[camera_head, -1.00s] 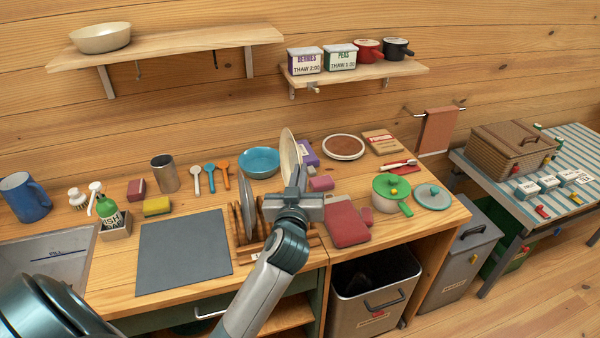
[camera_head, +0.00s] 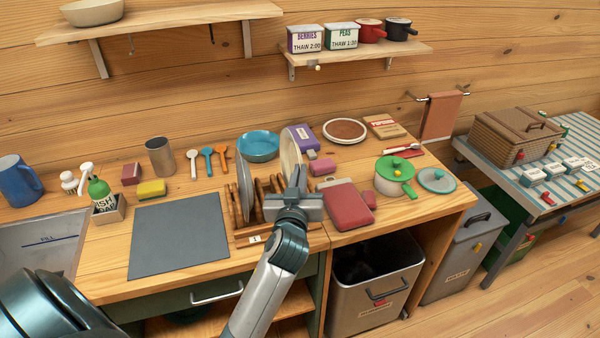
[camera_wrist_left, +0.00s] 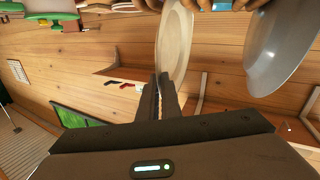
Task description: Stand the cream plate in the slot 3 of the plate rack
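My left gripper (camera_head: 296,200) is shut on the cream plate (camera_head: 289,153), which stands on edge above the right part of the wooden plate rack (camera_head: 243,236). The left wrist view shows the fingers (camera_wrist_left: 158,95) around the rim of the cream plate (camera_wrist_left: 174,42). A grey plate (camera_head: 244,188) stands upright in the rack to the left; it also shows in the left wrist view (camera_wrist_left: 280,50). The gripper hides the cream plate's lower part and some rack slots, so I cannot tell whether the plate touches the rack. My right gripper is not in view.
A dark grey mat (camera_head: 178,238) lies left of the rack. A blue bowl (camera_head: 258,146) and a purple box (camera_head: 303,139) stand behind. A green-lidded pot (camera_head: 394,176) is farther right.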

